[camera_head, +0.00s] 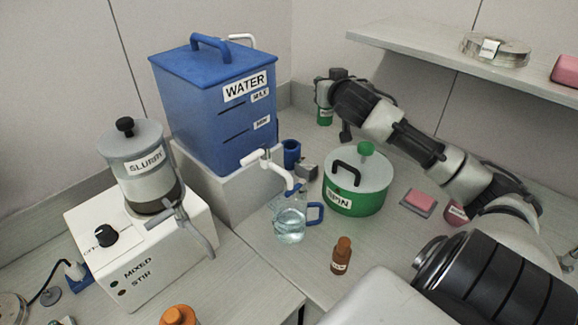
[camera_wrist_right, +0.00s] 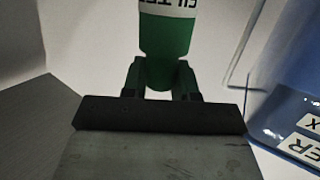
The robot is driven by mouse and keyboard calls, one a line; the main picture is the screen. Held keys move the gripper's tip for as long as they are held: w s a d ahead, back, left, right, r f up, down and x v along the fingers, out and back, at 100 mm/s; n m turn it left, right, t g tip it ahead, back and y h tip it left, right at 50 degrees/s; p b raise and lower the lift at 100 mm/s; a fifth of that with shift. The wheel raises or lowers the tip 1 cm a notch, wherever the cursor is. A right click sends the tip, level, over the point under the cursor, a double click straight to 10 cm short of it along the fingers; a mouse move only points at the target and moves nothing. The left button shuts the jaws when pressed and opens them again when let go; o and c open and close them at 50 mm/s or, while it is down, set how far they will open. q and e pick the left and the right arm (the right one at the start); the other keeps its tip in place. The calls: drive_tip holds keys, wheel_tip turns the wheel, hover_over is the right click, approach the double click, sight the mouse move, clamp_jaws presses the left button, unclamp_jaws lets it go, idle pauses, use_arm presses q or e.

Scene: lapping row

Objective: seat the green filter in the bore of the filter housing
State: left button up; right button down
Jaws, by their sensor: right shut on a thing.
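The green filter (camera_head: 325,116) with a white label band is held in my right gripper (camera_head: 325,102), behind the green SPIN pot and right of the water tank. In the right wrist view the filter (camera_wrist_right: 166,38) stands between the two fingers of my right gripper (camera_wrist_right: 160,78), which is shut on it; its label reads upside down there. A small blue cylinder (camera_head: 291,148) with a dark open top stands beside the tank's stand, and may be the filter housing; I cannot read a label on it. The filter is apart from it, farther back. My left gripper is not in view.
The blue water tank (camera_head: 210,110) stands left, its white tap (camera_head: 268,160) over a glass jug (camera_head: 289,222). The SPIN pot (camera_head: 354,190), a brown bottle (camera_head: 341,256) and a pink block (camera_head: 419,200) occupy the bench. A shelf (camera_head: 430,58) overhangs at right.

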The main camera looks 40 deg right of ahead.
drive_tip(key=shift+w+d+f+b, duration=0.15)
drive_tip(key=shift+f+b, duration=0.3)
drive_tip(key=shift+f, duration=0.5)
drive_tip(key=shift+w+d+f+b, duration=0.1)
drive_tip(key=shift+w+f+b, duration=0.1)
drive_tip(key=shift+f+b, duration=0.35)
drive_tip(key=shift+w+f, duration=0.15)
drive_tip(key=shift+w, duration=0.3)
use_arm(q)
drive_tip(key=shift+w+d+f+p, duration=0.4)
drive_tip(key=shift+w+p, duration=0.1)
drive_tip(key=shift+p, duration=0.45)
use_arm(e)
drive_tip(key=w+a+f, duration=0.1)
drive_tip(key=w+f, duration=0.9)
drive_tip(key=shift+w+a+f, duration=0.15)
drive_tip(key=shift+w+f, duration=0.15)
drive_tip(key=shift+w, duration=0.05)
drive_tip(key=shift+f+b, duration=0.55)
drive_tip(key=shift+f, duration=0.05)
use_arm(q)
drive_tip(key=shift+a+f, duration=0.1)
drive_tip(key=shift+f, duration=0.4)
use_arm(e)
drive_tip(key=c, duration=0.9)
unclamp_jaws()
